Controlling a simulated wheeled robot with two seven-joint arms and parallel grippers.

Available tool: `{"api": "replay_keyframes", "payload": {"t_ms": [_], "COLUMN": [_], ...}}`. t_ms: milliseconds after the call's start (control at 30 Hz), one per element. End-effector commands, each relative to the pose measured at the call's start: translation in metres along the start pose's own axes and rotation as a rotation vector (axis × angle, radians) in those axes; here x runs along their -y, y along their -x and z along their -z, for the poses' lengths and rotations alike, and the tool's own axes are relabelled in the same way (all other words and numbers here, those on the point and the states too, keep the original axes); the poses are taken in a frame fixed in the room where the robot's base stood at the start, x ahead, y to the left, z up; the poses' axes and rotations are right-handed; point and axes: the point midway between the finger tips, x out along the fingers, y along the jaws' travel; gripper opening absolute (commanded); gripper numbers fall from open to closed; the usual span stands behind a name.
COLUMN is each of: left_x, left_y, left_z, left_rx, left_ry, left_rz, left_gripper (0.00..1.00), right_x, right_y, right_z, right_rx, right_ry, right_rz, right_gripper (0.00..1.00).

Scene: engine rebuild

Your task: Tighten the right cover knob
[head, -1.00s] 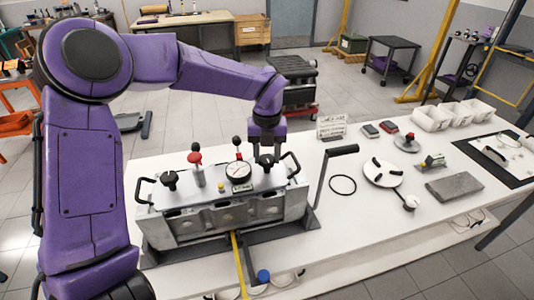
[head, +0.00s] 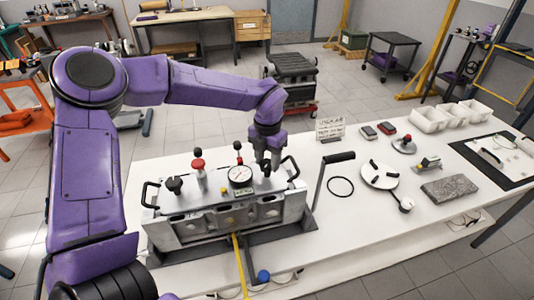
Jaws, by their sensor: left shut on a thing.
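The engine block (head: 228,222) sits in a dark stand on the white table, with a light cover (head: 210,198) on top. The right cover knob (head: 265,170) is black and mostly hidden by my left gripper (head: 266,164), which points down over it and is shut on it. The left cover knob (head: 174,184) is black and stands free at the cover's other end. My right gripper is not in view.
The table behind the block is mostly clear.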

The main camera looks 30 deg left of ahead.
Motion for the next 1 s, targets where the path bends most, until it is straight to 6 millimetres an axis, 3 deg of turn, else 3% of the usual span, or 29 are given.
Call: {"api": "replay_keyframes", "payload": {"t_ms": [600, 1000], "left_x": [0.003, 0.003], "left_y": [0.002, -0.001], "left_z": [0.002, 0.003], "left_rx": [-0.006, -0.007], "left_ry": [-0.587, -0.966], "left_rz": [0.005, 0.006], "left_gripper": [0.15, 0.15], "right_x": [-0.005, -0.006], "right_y": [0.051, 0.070], "right_z": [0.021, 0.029], "right_rx": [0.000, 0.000], "right_ry": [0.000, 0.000], "right_rz": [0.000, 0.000], "right_gripper": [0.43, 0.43]}}
